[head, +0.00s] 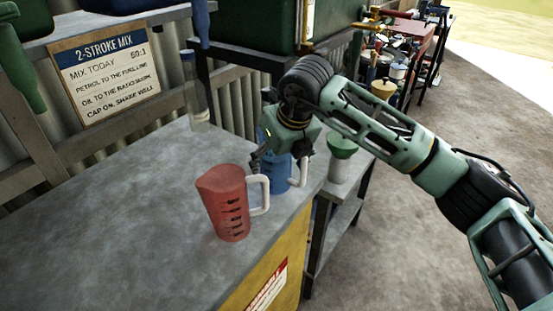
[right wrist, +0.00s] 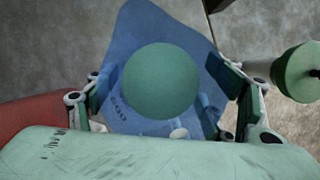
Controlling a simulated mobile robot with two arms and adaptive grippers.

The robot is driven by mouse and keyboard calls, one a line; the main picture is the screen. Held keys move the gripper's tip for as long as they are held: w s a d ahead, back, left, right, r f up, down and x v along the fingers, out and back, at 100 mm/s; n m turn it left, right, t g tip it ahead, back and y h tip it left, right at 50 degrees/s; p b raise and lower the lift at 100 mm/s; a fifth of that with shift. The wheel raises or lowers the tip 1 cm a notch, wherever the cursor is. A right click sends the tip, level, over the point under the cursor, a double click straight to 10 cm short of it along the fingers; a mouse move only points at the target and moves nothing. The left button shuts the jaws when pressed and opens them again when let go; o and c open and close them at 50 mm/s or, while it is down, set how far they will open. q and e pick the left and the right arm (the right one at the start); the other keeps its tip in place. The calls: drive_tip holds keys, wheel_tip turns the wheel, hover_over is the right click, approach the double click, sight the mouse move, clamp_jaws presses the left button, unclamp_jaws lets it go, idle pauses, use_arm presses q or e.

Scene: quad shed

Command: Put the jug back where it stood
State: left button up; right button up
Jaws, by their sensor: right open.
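A red measuring jug (head: 222,207) with dark graduation marks and a white handle stands upright on the grey bench top. A blue jug (head: 268,182) with a white handle stands behind it, near the bench's right edge. My right gripper (head: 281,157) is over the blue jug, partly hiding it. In the right wrist view the open fingers of my right gripper (right wrist: 163,108) lie on either side of the blue jug (right wrist: 204,62). A round green area shows inside that jug; I cannot tell what it is. The red jug (right wrist: 35,112) shows at the left edge there. My left gripper is not seen.
A green funnel (head: 342,146) sits on a pale container right of the blue jug, on a lower stand. A clear bottle (head: 196,95) stands at the bench's back, beside a 2-stroke mix sign (head: 105,75). The bench's left part (head: 100,225) is clear.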

drive_tip(key=p+v, duration=0.4)
drive_tip(key=v, duration=0.8)
drive_tip(key=shift+f, duration=0.1)
